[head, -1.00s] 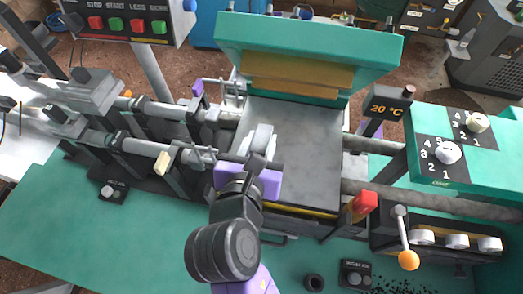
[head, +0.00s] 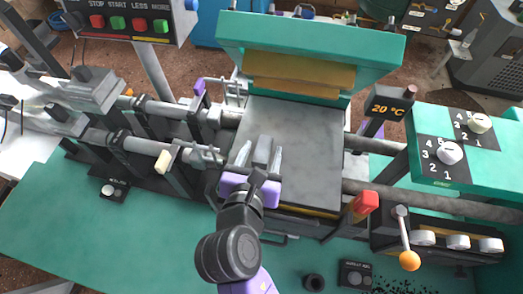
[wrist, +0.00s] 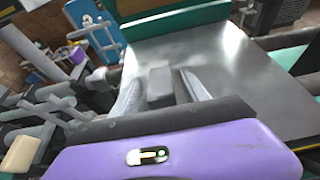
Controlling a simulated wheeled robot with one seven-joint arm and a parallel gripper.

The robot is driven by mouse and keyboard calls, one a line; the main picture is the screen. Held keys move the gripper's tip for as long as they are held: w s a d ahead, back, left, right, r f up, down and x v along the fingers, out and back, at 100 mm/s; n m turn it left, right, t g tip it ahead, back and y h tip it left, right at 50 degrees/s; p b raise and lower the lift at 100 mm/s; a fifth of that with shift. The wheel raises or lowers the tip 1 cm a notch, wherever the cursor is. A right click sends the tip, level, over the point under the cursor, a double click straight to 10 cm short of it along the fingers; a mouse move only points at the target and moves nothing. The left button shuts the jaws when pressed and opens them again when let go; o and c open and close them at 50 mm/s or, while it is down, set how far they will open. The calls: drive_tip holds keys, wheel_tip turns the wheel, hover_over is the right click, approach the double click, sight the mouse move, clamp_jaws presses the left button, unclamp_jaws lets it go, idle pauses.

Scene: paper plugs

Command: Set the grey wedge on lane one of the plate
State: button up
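The grey wedge (head: 262,151) is a small dark grey block near the front left part of the metal plate (head: 305,140). It appears to rest on the plate. My gripper (head: 260,157) is open, with one light grey finger on each side of the wedge. In the wrist view, the wedge (wrist: 160,84) stands between the spread fingers (wrist: 162,92), with a narrow gap at each side. The wedge's lower near part is hidden by my gripper in the wrist view. I cannot make out lane markings on the plate (wrist: 225,55).
A teal press head (head: 310,38) stands over the plate's back edge. Rods and clamps (head: 150,148) lie to the left. A red block (head: 366,202) and an orange-knobbed lever (head: 409,260) are at the right front. The plate's right side is clear.

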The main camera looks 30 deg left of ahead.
drive_tip(key=shift+r, duration=0.1)
drive_tip(key=shift+s+r, duration=0.1)
drive_tip(key=shift+s, duration=0.05)
drive_tip(key=v, duration=1.1)
drive_tip(key=shift+s+d+r+b, duration=0.1)
drive_tip(key=shift+s+b, duration=0.2)
